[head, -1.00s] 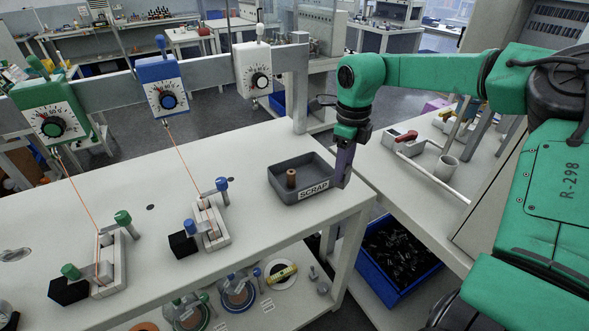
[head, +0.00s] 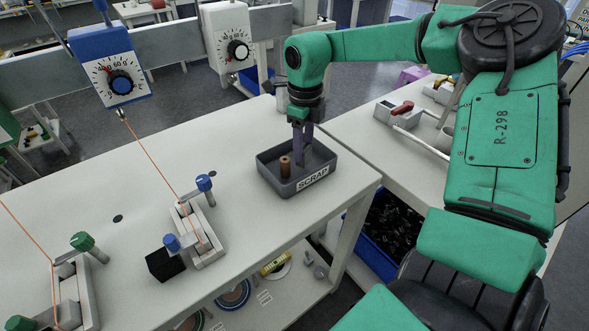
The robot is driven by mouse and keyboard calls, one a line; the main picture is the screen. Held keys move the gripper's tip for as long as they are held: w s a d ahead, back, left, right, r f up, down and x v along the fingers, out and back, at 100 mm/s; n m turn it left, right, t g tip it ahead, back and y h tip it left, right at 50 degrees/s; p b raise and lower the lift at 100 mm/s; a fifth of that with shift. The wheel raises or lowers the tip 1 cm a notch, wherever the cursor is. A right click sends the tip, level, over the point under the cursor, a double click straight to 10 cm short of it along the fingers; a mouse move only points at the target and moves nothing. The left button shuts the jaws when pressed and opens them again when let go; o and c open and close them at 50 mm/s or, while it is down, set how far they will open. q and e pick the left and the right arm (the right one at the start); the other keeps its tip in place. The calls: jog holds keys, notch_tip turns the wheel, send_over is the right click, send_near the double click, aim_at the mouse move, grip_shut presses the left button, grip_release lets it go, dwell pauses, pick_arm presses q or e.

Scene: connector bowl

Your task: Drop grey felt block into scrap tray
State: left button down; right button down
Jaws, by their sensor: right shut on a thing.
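The grey scrap tray (head: 262,178), labelled SCRAP, stands near the right end of the white bench. A brown cylinder (head: 285,167) stands upright in it. My right gripper (head: 303,152) points down over the tray, just right of the cylinder, with its fingertips at or inside the rim. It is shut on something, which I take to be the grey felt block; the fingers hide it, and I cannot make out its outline. I cannot tell whether it touches the tray floor. My left gripper is not in view.
A fixture with blue knobs (head: 205,240) and a black block (head: 165,264) stand left of the tray. A green-knobbed fixture (head: 75,290) is farther left. Orange cords run up to the dial boxes. A blue bin (head: 385,255) sits below.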

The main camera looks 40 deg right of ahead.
jog(key=shift+s+r, duration=0.15)
jog(key=shift+c, duration=2.3)
grip_release()
jog(key=shift+s, duration=0.15)
jog(key=shift+o, duration=0.9)
pick_arm(q)
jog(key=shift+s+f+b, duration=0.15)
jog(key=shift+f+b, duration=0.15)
jog(key=shift+b, duration=0.05)
pick_arm(e)
notch_tip(320, 180, up, 15)
jog(key=shift+f, duration=0.2)
jog(key=shift+f, duration=0.15)
